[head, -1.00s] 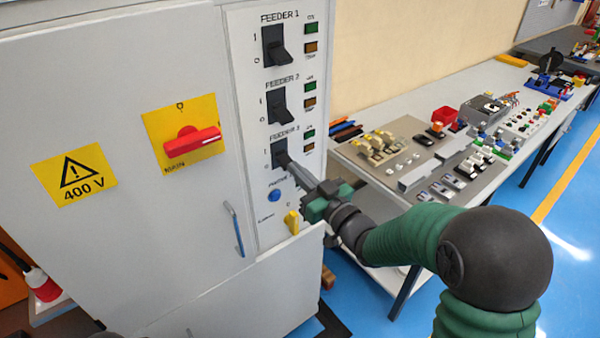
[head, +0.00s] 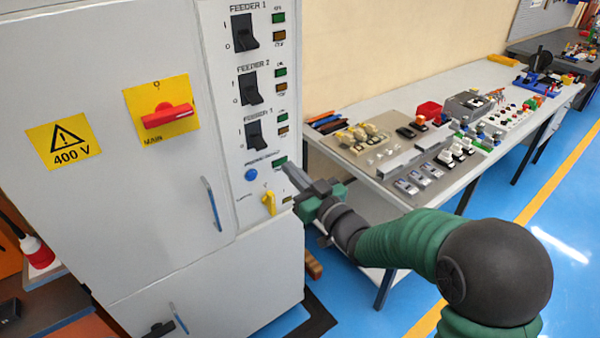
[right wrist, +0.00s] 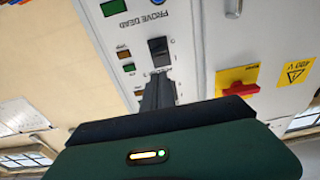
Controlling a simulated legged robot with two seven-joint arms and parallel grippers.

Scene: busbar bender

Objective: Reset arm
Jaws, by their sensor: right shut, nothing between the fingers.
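The grey cabinet (head: 110,210) fills the left of the head view. Its panel carries black FEEDER switches: the top one (head: 243,32), the middle one (head: 250,89) and the lowest one (head: 254,135). My right gripper (head: 289,167) is shut and empty, low at the panel's right edge, below and right of the lowest switch and apart from it. In the right wrist view its shut fingers (right wrist: 157,92) point at the panel, with a black switch (right wrist: 158,51) beyond the tips. My left gripper is not in view.
The cabinet has a red main switch (head: 168,115), a blue button (head: 251,174), a yellow knob (head: 269,202) and a blue door handle (head: 211,203). A grey bench (head: 345,110) with several parts stands close on the right. Blue floor (head: 475,290) is clear beyond it.

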